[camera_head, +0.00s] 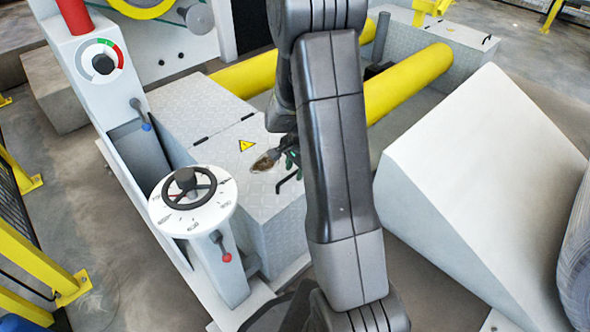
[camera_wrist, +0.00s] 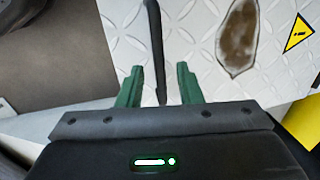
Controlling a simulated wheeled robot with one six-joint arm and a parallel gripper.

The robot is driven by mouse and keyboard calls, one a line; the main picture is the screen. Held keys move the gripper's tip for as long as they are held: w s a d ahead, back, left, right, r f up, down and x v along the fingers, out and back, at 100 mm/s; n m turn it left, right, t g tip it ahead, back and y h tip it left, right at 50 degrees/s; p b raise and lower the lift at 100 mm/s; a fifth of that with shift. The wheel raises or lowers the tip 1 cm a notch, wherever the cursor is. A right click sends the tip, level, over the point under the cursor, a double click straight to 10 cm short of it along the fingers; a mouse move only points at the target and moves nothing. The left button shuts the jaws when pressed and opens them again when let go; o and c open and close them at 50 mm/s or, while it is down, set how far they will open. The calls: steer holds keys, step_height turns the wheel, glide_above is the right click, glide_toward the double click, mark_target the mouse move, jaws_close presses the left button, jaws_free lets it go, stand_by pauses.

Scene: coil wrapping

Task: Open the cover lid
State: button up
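The cover lid (camera_head: 215,165) is a light grey tread-plate panel on a low box, with a yellow warning sticker (camera_head: 246,145) and a brown stain. It fills much of the wrist view (camera_wrist: 205,25). A thin black handle (camera_head: 290,181) stands at the lid's near right side. My gripper (camera_wrist: 158,70) has green fingers, spread apart. The black handle (camera_wrist: 155,40) runs between them, with a small gap visible on the right-hand side; I cannot tell whether the left finger touches it. In the head view my arm partly hides the gripper (camera_head: 288,158). The lid looks shut.
A control column with a black handwheel (camera_head: 188,188) and a red-knobbed lever (camera_head: 224,250) stands left of the lid. Yellow rollers (camera_head: 410,82) lie behind my arm. A large white wedge-shaped block (camera_head: 480,180) stands close on the right.

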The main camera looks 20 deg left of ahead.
jaws_close()
steer(key=shift+r, duration=0.15)
